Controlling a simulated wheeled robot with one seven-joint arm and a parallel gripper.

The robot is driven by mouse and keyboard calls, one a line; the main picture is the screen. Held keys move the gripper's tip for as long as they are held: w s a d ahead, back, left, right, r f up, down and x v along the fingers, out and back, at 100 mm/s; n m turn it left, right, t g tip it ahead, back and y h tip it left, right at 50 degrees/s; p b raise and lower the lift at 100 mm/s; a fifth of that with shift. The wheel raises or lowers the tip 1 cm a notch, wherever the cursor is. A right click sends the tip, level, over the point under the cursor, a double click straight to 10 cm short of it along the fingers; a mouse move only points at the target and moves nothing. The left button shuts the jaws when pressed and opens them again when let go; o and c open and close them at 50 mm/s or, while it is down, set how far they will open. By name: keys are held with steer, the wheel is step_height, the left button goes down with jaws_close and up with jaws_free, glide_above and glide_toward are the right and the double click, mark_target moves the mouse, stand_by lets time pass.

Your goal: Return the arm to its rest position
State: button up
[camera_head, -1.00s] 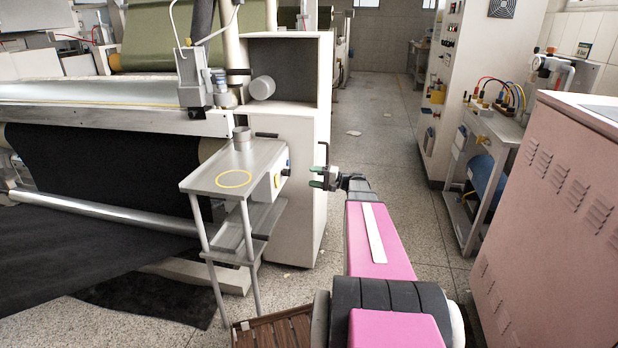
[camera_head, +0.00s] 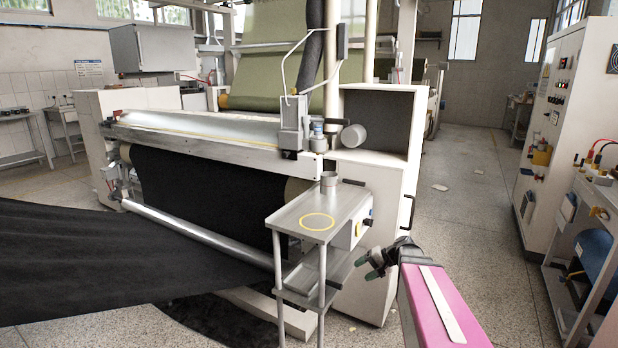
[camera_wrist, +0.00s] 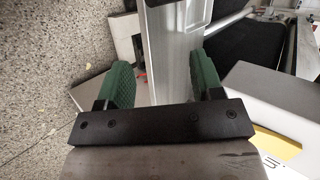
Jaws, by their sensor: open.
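My gripper (camera_head: 374,264) is in the head view, just right of the small metal side table (camera_head: 290,213), at about the height of its lower shelf. My pink arm (camera_head: 452,305) reaches up to it from the bottom right. In the wrist view my gripper (camera_wrist: 160,85) shows its two green-padded fingers spread apart, with nothing held between them. A pale metal beam or edge shows beyond the gap between the fingers; I cannot tell whether it touches them.
The machine with the black fabric roll (camera_head: 200,195) fills the left. A white control cabinet (camera_head: 560,125) stands at right. The floor aisle (camera_head: 470,190) between is mostly clear.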

steer(key=s+a+f+n+g+h, duration=0.1)
steer(key=s+a+f+n+h, duration=0.1)
steer(key=s+h, duration=0.7)
steer(key=s+f+n, duration=0.1)
steer(key=s, duration=0.3)
steer(key=shift+f+g+h, duration=0.15)
steer(key=shift+g+h, duration=0.25)
steer(key=shift+a, duration=0.1)
stand_by(1.7)
